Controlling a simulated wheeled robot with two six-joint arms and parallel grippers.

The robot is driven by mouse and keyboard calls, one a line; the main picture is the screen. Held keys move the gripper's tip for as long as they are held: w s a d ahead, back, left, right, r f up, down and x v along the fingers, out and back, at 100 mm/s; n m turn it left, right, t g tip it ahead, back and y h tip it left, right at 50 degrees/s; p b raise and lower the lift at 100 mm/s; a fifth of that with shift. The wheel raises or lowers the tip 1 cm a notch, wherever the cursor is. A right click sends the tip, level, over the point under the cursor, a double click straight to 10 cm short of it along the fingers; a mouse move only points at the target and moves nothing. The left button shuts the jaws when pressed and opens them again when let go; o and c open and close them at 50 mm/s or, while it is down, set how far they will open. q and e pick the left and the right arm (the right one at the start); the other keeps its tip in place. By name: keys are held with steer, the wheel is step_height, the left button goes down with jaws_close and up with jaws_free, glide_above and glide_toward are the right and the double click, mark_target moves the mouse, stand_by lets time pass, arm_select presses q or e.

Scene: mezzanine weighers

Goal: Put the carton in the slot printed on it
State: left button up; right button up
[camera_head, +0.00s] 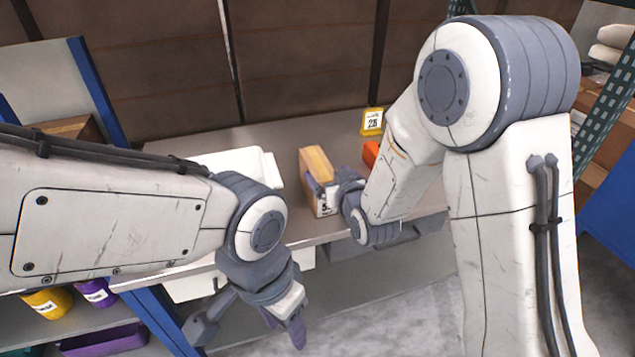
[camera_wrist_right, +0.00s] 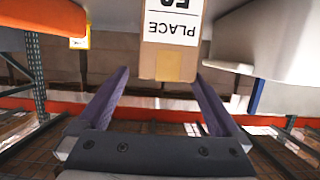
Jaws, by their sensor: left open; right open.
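The carton (camera_head: 317,163) is a tan box with a white printed label, standing on the grey table. In the right wrist view the carton (camera_wrist_right: 172,65) shows its label upside down; it reads "PLACE" with a number partly cut off by the frame's top edge. My right gripper (camera_head: 325,189) is open at the carton's near end. In its wrist view the right gripper (camera_wrist_right: 160,76) has one finger on each side of the carton's end, with gaps visible. My left gripper (camera_head: 250,324) is open and empty, in front of the table's edge.
A yellow sign (camera_head: 372,122) reading "28" stands at the table's back, with an orange object (camera_head: 371,153) nearby, partly behind my right arm. A white object (camera_head: 270,170) lies left of the carton. Yellow (camera_head: 47,302) and purple containers sit on a lower shelf.

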mark_target(318, 166)
steer(key=x, duration=0.6)
steer(key=shift+w+a+f+p, duration=0.2)
steer(key=shift+w+a+p, duration=0.05)
steer(key=shift+a+p, duration=0.15)
steer(key=c, duration=1.5)
steer(key=shift+r, duration=0.1)
jaws_close()
